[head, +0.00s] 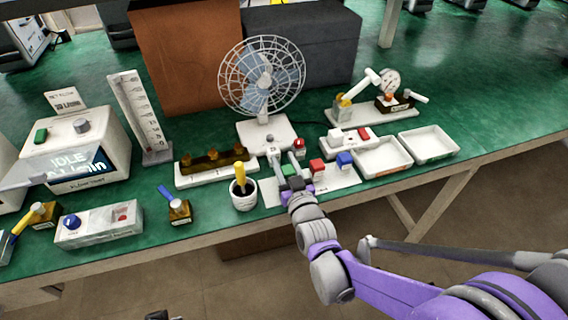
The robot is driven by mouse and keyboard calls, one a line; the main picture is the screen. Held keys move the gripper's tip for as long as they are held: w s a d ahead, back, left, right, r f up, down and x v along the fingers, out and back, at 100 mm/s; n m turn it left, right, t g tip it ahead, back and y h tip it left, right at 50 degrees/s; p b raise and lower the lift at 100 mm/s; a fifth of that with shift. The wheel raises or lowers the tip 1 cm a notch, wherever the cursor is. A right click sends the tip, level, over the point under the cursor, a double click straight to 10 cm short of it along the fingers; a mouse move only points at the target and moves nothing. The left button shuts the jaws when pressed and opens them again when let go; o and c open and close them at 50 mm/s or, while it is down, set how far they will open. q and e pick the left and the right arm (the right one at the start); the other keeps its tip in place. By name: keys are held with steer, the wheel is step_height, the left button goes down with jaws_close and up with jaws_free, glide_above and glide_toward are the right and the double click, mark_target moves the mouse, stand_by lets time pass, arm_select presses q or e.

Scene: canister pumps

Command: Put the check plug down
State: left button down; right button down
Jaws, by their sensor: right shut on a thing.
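My right gripper (286,150) reaches in from the lower right, low over the front of the green bench. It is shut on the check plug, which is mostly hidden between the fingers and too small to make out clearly. The gripper covers the card's left part, and I cannot tell whether the plug touches anything.
A white cup (244,195) with a yellow-handled tool stands just left of the gripper. A caged fan (262,82) stands behind it. Two white trays (382,157) (428,144) sit to the right. A brass-fitted block (215,168) lies left. The bench's front edge is close.

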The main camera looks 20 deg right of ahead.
steer(key=shift+r, duration=0.1)
steer(key=shift+f, duration=0.3)
steer(key=shift+c, duration=2.2)
jaws_free()
steer(key=shift+r, duration=0.1)
steer(key=shift+r, duration=0.15)
steer(key=shift+s+r, duration=0.1)
steer(key=shift+s, duration=0.15)
steer(key=s+p, duration=0.1)
steer(key=s, duration=1)
steer(key=shift+s+d, duration=0.2)
steer(key=shift+s, duration=0.1)
